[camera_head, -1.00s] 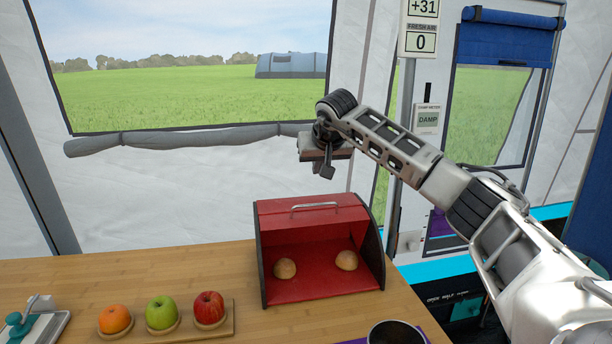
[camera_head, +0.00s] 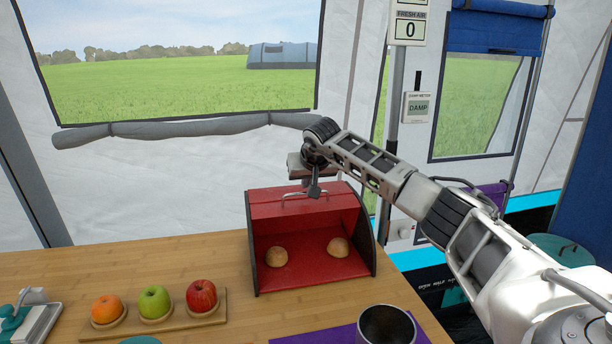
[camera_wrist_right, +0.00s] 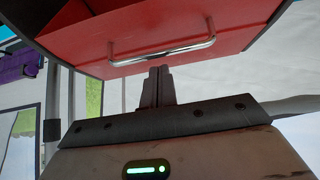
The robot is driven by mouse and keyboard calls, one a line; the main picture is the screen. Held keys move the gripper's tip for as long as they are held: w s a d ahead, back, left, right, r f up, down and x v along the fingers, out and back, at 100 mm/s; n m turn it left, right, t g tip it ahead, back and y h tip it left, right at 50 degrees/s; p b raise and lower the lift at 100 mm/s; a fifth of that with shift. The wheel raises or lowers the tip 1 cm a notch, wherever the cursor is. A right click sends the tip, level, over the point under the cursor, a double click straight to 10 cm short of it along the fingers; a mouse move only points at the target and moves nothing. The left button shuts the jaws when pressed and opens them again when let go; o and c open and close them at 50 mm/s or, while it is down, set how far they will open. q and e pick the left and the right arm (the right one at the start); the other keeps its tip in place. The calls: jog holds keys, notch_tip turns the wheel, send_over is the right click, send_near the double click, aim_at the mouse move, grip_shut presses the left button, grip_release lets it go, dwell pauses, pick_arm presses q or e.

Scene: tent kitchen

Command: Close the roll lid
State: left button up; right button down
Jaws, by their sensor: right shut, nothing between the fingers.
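The bread box (camera_head: 372,235) has dark side walls and a red roll lid (camera_head: 270,210). The lid is rolled up at the top, so the front stands open with two buns inside. A silvery bar handle (camera_head: 288,193) sits on the lid; in the wrist view the handle (camera_wrist_right: 165,52) spans the red lid. My right gripper (camera_head: 314,190) points down at the top of the box, by the handle. In the wrist view its fingers (camera_wrist_right: 160,72) are together and empty, with their tips close to the handle's middle. Whether they touch it I cannot tell. My left gripper is not in view.
A wooden board (camera_head: 215,318) with an orange, a green apple and a red apple lies left of the box. A dark pot (camera_head: 386,326) stands on a purple mat (camera_head: 315,336) in front. The table between board and box is clear. The tent wall is behind.

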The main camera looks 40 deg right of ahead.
jog(key=shift+s+a+f, duration=0.2)
jog(key=shift+s+a, duration=0.05)
jog(key=shift+s, duration=0.2)
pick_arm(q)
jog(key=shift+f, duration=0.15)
pick_arm(e)
jog(key=shift+s, duration=0.1)
